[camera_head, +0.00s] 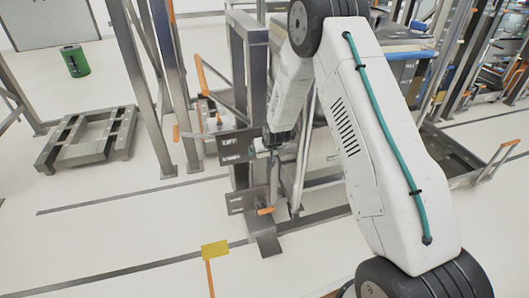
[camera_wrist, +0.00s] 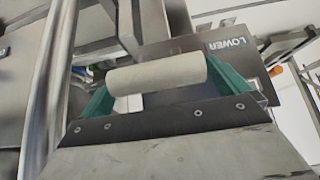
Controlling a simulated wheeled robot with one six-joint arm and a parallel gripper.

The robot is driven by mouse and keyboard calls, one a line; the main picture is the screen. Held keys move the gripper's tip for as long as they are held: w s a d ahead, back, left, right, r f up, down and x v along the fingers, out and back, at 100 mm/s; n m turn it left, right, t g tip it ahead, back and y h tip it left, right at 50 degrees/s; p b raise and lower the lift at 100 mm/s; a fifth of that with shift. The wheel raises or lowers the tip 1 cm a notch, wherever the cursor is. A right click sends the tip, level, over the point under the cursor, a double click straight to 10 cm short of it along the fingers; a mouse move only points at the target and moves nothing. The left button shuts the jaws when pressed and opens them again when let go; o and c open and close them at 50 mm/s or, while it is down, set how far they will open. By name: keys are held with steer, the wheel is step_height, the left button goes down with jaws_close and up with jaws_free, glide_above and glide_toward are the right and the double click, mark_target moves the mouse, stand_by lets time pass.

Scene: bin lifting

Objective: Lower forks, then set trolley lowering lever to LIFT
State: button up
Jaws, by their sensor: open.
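The trolley's upright metal frame (camera_head: 250,75) stands in the middle of the head view. A dark plate marked LIFT (camera_head: 236,144) is fixed to it, with a second dark plate (camera_head: 240,198) below, its text too small to read. My gripper (camera_head: 275,150) is just right of the LIFT plate. In the wrist view my gripper's green fingers (camera_wrist: 158,88) are open, on either side of a pale cylindrical handle (camera_wrist: 155,73), apparently the lever's grip. I cannot tell whether they touch it. A plate marked LOWER (camera_wrist: 226,43) is behind the handle. The forks are not clearly seen.
An orange-tipped pedal (camera_head: 266,211) sits low on the trolley near the floor. An orange handle (camera_head: 201,75) stands at its upper left. A low metal platform (camera_head: 90,137) and a green bin (camera_head: 74,61) are at the left.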

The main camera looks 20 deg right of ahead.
steer(key=shift+v, duration=2.65)
steer(key=shift+s+r, duration=0.1)
steer(key=shift+r, duration=0.25)
steer(key=s+a+r+g, duration=0.1)
steer(key=s+r, duration=0.7)
steer(key=r, duration=0.3)
steer(key=s+a+r+g, duration=0.1)
steer(key=s+a+r, duration=0.1)
steer(key=s+r, duration=0.65)
steer(key=s+r+g, duration=0.1)
steer(key=s+r, duration=0.3)
steer(key=s, duration=0.6)
steer(key=s+a+r+g, duration=0.1)
steer(key=s+r, duration=0.2)
steer(key=s, duration=0.7)
steer(key=s+r+n+g, duration=0.1)
steer(key=s+r, duration=0.3)
steer(key=s, duration=0.6)
steer(key=shift+a+r+g+y, duration=0.3)
steer(key=shift+r+g, duration=0.05)
steer(key=shift+g, duration=0.05)
